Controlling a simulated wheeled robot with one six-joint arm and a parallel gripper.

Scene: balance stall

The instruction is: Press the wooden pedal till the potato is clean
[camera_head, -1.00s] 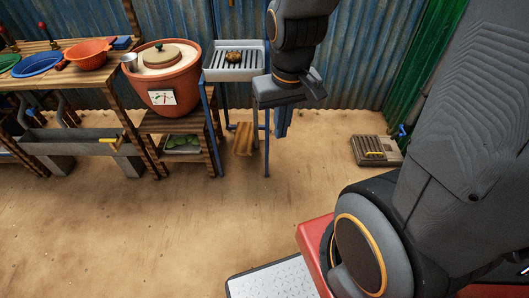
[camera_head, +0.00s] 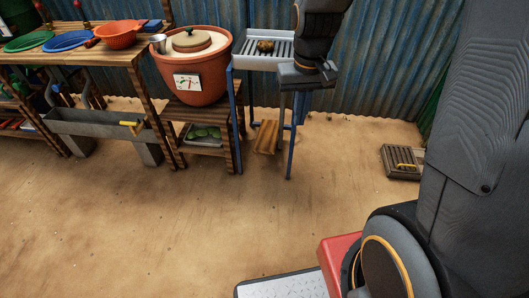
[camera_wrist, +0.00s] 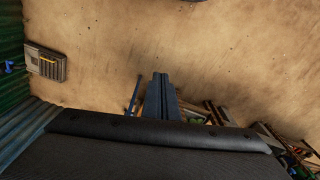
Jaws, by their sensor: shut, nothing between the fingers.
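The wooden pedal (camera_head: 266,137) is a small slatted brown board low under the wash stand, near the ground. The potato (camera_head: 265,46) is brown and lies on the grey slatted tray (camera_head: 283,62) on top of the stand; I cannot tell how dirty it is. My gripper (camera_head: 299,118) points down beside the stand's right side, to the right of the pedal and apart from it. In the wrist view the fingers (camera_wrist: 161,76) are together and hold nothing. I cannot make out the pedal in the wrist view.
A clay pot (camera_head: 190,72) with a dial stands on a wooden shelf left of the stand. Blue stand legs (camera_head: 291,150) flank the pedal. A workbench (camera_head: 105,60) is at the left, a drain grate (camera_head: 399,172) at the right.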

